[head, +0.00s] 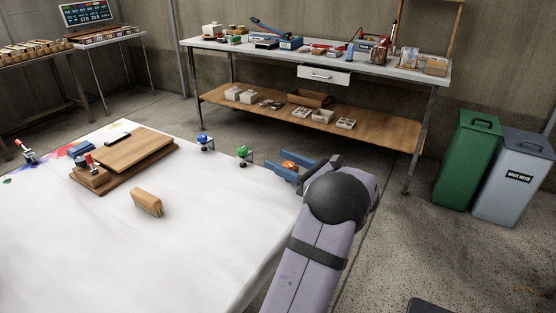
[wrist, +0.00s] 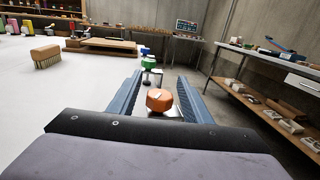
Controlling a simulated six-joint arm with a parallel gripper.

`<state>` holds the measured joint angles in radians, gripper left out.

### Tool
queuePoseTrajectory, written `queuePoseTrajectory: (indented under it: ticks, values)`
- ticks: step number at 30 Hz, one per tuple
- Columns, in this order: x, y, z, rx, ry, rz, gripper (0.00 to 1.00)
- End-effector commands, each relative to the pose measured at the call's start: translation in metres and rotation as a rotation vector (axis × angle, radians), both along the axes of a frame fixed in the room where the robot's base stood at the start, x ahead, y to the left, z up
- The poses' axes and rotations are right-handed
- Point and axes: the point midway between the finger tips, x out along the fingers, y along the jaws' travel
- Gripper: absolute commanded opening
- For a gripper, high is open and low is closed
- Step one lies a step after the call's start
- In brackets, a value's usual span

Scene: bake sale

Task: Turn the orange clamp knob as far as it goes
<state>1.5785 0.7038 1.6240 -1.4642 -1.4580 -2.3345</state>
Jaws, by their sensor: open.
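The orange clamp knob (head: 289,165) is at the far right edge of the white table, partly hidden by my gripper in the head view. In the wrist view the orange knob (wrist: 159,100) sits between my two blue fingers, nearer the palm than the fingertips. My gripper (head: 292,168) is open, with a finger on each side of the knob. In the wrist view my gripper (wrist: 155,80) shows a gap on both sides of the knob, so the fingers appear apart from it.
A green-knobbed clamp (head: 242,152) and a blue-knobbed clamp (head: 205,140) stand along the same table edge. A wooden brush (head: 147,202) and a wooden board (head: 124,152) lie on the white-covered table (head: 215,235). A workbench (head: 300,57) stands behind.

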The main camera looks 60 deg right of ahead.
Motion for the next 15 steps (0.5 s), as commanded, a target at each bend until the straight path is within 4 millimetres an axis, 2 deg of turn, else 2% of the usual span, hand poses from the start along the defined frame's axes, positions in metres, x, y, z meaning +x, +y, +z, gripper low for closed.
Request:
queuePoseTrajectory:
  ticks: [5,14,15]
  values:
    - [0.0124,-0.0018,-0.0001,0.000,0.000,0.001,0.45]
    - [0.0142,-0.0025,-0.0002,0.001,0.000,-0.001,0.45]
    - [0.0142,-0.0024,-0.0002,0.001,0.000,-0.001,0.40]
